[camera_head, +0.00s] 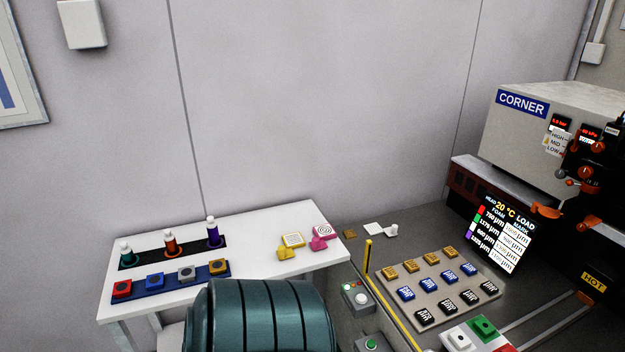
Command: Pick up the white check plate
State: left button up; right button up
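A small flat white plate (374,229) with a raised white grip tab at its right end lies on the grey bench (415,235), near the wall. It looks like the white check plate; its top looks plain at this size. It lies free, with a small brown-gold block (350,234) just left of it. Neither of my grippers is in view.
A white table (310,262) at left holds a yellow plate (292,240), a pink plate (322,232), bottles and coloured blocks. A yellow post (367,262) stands at the bench's front-left. A tray (408,278) of blocks and a CORNER machine (560,100) are at right.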

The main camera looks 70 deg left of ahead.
aim_at(372, 229)
jog(key=j+u, duration=0.2)
jog(key=u, duration=0.2)
jog(key=j+u, duration=0.2)
jog(key=u, duration=0.25)
jog(key=i+j+u, duration=0.1)
jog(key=u, duration=0.3)
jog(key=i+j+u, duration=0.1)
jog(key=j+u, duration=0.2)
jog(key=u, duration=0.15)
jog(key=j+z, duration=0.1)
jog(key=z, duration=1.7)
jog(key=u, duration=1.8)
jog(key=i+j, duration=0.25)
jog(key=i+z, duration=0.1)
jog(key=z, duration=0.3)
jog(key=j+z, duration=0.15)
jog(key=z, duration=0.25)
jog(key=i+j+z, duration=0.1)
jog(key=z, duration=0.25)
